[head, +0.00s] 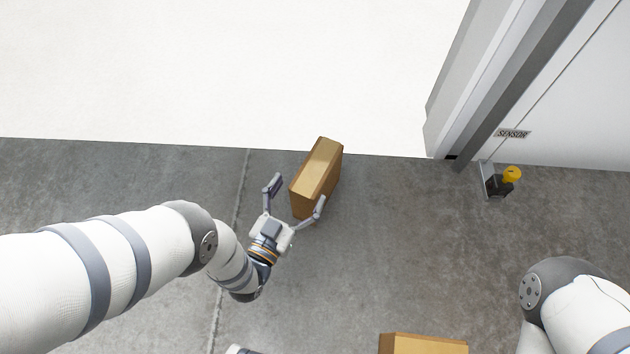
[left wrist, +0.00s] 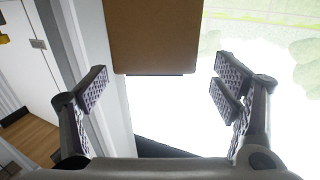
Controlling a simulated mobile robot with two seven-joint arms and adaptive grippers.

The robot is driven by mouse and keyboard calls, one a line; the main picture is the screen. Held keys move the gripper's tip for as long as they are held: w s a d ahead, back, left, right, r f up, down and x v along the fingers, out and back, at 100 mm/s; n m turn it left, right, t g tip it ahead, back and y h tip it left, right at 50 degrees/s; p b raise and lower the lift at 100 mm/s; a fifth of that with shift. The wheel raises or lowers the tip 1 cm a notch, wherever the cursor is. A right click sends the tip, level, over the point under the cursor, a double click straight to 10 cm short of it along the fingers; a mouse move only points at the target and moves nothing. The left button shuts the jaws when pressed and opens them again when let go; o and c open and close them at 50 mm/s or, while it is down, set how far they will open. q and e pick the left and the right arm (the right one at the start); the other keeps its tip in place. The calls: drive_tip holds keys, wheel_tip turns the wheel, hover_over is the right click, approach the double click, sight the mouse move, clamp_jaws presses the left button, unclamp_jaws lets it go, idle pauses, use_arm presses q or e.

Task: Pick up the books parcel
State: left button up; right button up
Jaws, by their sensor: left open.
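A brown cardboard parcel (head: 318,175) stands on the grey floor in the middle of the head view, close to the edge of the white area. I see no label that tells whether it is the books parcel. My left gripper (head: 296,197) is open just in front of its near end, with one finger to the left and one by its near right corner. In the left wrist view the parcel's brown face (left wrist: 153,35) shows beyond the open fingers (left wrist: 160,88), with nothing between them. My right gripper is out of view; only part of my right arm shows.
Another cardboard box (head: 422,344) is cut off at the bottom edge. A door frame (head: 490,75) with a "SENSOR" label (head: 513,134) stands at the right. A small black and yellow device (head: 502,181) is beside it. The floor around the parcel is clear.

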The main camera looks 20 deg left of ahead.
sight(312, 174)
use_arm(q)
drive_tip(key=w, duration=0.1)
drive_tip(key=w+d+b, duration=0.1)
drive_tip(key=w, duration=0.1)
drive_tip(key=w+f+b, duration=0.1)
drive_tip(key=w, duration=0.1)
drive_tip(key=shift+w+d+f, duration=0.1)
drive_tip(key=shift+w+d, duration=0.05)
drive_tip(key=shift+d, duration=0.1)
drive_tip(key=shift+w+b, duration=0.3)
drive_tip(key=shift+w, duration=0.1)
drive_tip(key=c, duration=1.6)
drive_tip(key=shift+r, duration=0.25)
drive_tip(key=shift+c, duration=1.1)
drive_tip(key=shift+r, duration=0.1)
